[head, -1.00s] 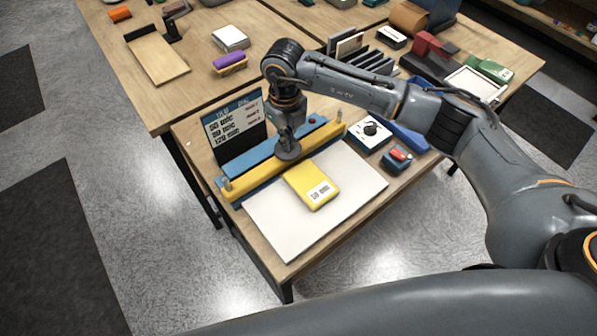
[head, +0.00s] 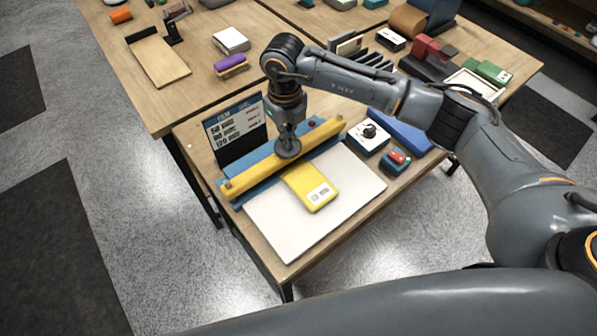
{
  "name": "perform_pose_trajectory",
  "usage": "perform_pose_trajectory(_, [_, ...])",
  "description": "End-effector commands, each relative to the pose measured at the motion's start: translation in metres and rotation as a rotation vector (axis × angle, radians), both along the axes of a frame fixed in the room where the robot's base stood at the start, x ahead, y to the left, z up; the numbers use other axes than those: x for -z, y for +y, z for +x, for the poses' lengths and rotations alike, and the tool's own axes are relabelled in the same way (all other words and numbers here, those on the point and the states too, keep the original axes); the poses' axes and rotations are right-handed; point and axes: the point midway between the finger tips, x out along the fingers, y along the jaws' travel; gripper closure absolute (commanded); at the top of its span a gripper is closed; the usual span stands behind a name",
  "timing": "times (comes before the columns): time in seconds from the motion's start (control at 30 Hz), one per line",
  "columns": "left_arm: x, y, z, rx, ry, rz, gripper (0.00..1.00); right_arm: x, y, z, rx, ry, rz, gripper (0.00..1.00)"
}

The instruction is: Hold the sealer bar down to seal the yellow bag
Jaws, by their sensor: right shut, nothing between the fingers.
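The sealer is a blue base (head: 246,196) with a long yellow bar (head: 257,172) across it, running from lower left to upper right. The yellow bag (head: 302,182) lies on the white board (head: 345,200) in front of the bar. It has a pale label, and its far end goes in under the bar. My right gripper (head: 288,150) points down at the middle of the bar. It is shut and empty, its tip against or just over the bar's top; I cannot tell which. My left gripper is not in view.
A dark sign (head: 236,132) with thickness and time lines stands behind the sealer. A white dial box (head: 367,137) and a blue box with a red top (head: 396,161) are to the right. The long table behind holds a wooden tray (head: 158,62) and other items.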

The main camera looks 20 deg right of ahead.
Motion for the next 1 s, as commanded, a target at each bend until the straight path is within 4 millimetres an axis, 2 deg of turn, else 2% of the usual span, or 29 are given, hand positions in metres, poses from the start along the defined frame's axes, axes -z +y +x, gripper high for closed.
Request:
perform_pose_trajectory(0.6, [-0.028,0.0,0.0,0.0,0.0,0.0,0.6,-0.053,0.0,0.001,0.001,-0.005,0.001,1.0])
perform_pose_trajectory(1.0, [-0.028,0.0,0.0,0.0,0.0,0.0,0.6,-0.056,0.0,0.001,0.001,-0.004,0.001,1.0])
